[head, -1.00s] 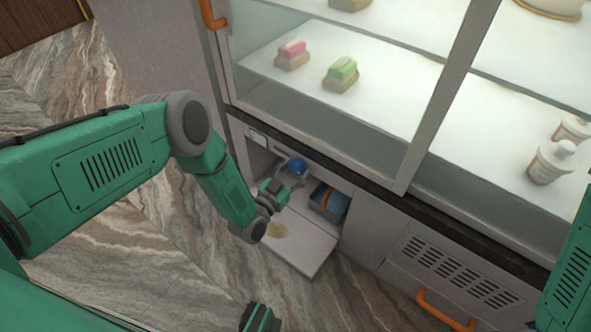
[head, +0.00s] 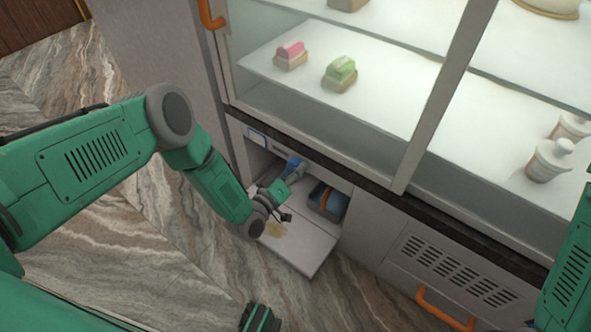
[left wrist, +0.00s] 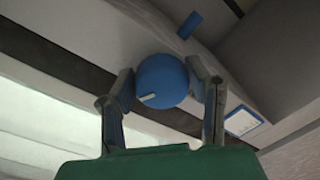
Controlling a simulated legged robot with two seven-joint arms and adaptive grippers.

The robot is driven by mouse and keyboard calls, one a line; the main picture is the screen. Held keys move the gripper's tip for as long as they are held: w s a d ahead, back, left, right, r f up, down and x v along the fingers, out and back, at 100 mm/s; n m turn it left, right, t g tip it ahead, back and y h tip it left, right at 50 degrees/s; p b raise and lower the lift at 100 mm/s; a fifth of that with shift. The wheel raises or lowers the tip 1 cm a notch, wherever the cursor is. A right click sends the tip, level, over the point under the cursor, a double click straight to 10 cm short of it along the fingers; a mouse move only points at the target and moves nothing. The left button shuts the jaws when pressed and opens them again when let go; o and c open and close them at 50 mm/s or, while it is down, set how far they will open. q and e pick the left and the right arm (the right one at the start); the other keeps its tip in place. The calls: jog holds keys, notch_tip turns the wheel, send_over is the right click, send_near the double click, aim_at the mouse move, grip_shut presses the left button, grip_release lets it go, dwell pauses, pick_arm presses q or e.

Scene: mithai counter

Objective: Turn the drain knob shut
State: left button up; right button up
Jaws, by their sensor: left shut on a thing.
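The drain knob is a round blue knob (left wrist: 162,80) with a short white mark near its lower left edge in the left wrist view. In the head view, a little of the blue knob (head: 293,164) shows inside the open compartment under the glass case. My left gripper (left wrist: 166,88) has one finger on each side of the knob and is shut on it. In the head view the left gripper (head: 291,172) reaches into the compartment and hides part of the knob.
A small blue bar (left wrist: 189,25) and a blue-edged white label (left wrist: 243,121) are near the knob. A dark blue box with an orange band (head: 328,200) stands right of my left gripper. A lowered flap (head: 303,247) lies below. The glass case (head: 400,100) stands above.

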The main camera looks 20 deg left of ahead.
pick_arm(q)
jog(key=n, duration=0.5)
jog(key=shift+s+a+n, duration=0.1)
jog(key=shift+a+n, duration=0.05)
jog(key=shift+n, duration=0.15)
dwell(0.5)
jog(key=o, duration=1.1)
jog(key=shift+o, duration=0.2)
jog(key=v, duration=1.2)
jog(key=shift+a, duration=0.15)
jog(key=shift+f, duration=0.1)
